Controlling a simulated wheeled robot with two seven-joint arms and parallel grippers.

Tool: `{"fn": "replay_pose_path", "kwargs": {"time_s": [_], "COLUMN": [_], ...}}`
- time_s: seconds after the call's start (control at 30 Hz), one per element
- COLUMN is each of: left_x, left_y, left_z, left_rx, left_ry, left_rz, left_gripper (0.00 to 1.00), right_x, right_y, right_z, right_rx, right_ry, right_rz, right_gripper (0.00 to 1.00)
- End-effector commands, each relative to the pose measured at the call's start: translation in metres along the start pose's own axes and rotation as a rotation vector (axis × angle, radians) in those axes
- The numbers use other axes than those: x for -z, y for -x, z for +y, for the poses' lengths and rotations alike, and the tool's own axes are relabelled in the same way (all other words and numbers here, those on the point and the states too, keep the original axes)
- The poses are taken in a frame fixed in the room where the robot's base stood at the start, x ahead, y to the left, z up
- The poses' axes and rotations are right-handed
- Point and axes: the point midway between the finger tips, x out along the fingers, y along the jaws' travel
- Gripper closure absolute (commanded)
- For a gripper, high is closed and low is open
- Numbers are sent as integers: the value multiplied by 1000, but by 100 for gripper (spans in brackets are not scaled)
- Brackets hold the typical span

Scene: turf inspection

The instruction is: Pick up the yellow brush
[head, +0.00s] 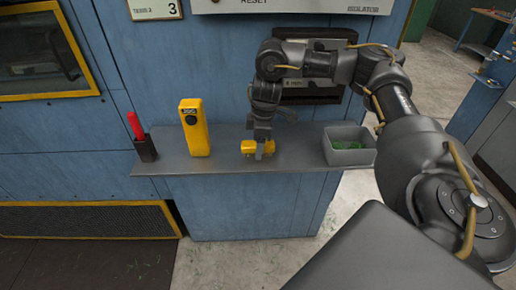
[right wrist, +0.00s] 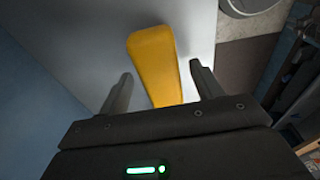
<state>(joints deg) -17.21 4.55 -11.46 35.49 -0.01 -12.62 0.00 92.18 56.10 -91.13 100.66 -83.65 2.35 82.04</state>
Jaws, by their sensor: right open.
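The yellow brush (head: 247,147) lies on the grey shelf (head: 225,163), partly hidden by my right gripper in the head view. My right gripper (head: 262,149) points down over it and is open. In the right wrist view, a long yellow piece (right wrist: 154,60), which looks like the brush, lies between the two spread fingers of my right gripper (right wrist: 160,80). My left gripper is not in view.
A yellow upright device (head: 194,127) stands left of the brush. Farther left, a red-handled tool (head: 135,125) stands in a dark holder (head: 146,149). A grey bin (head: 350,156) with green things is at the shelf's right. A blue panel wall (head: 225,60) rises behind.

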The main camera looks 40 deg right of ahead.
Motion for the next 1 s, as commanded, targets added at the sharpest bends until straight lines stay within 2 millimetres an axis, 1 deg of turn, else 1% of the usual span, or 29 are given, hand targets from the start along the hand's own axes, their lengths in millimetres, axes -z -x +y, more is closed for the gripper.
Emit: {"fn": "replay_pose_path", "kwargs": {"time_s": [0.1,0.27,0.3,0.7,1.0], "left_x": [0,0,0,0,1], "left_y": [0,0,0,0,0], "left_z": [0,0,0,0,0], "left_rx": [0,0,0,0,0], "left_ry": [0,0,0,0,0], "left_rz": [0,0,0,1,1], "left_gripper": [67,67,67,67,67], "right_x": [0,0,0,0,1], "right_y": [-4,-4,-4,-4,0], "right_z": [0,0,0,0,0], "right_rx": [-1,-2,-2,-1,-2], "right_ry": [0,0,0,0,1], "right_rz": [1,1,1,1,2], "right_gripper": [34,34,36,88,88]}}
